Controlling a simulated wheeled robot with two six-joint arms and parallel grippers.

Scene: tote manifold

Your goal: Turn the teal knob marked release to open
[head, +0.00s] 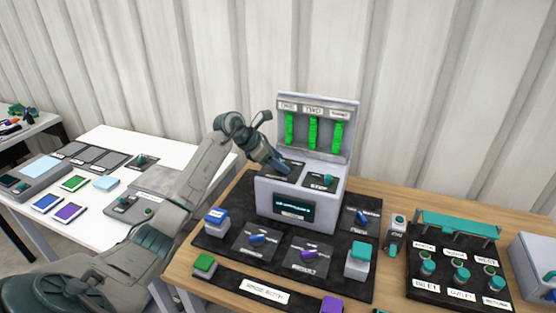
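My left gripper (280,166) reaches down from the left onto the top of a grey console (264,193). Its fingertips are at the left of two dark dial plates there and cover whatever knob stands on that plate. I cannot tell whether the fingers are open or shut, or whether they touch a knob. A small teal knob (327,178) stands on the right dial plate, clear of the gripper; the label by it seems to read "STEP". I cannot read the word "release" on any label. My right gripper is not in view.
Behind the dials rises a panel (318,98) with three green columns. Blue knobs (256,239) and a purple knob (309,253) sit on the dark board in front. A rack with teal knobs (461,274) stands at right. A white table (100,143) is at left.

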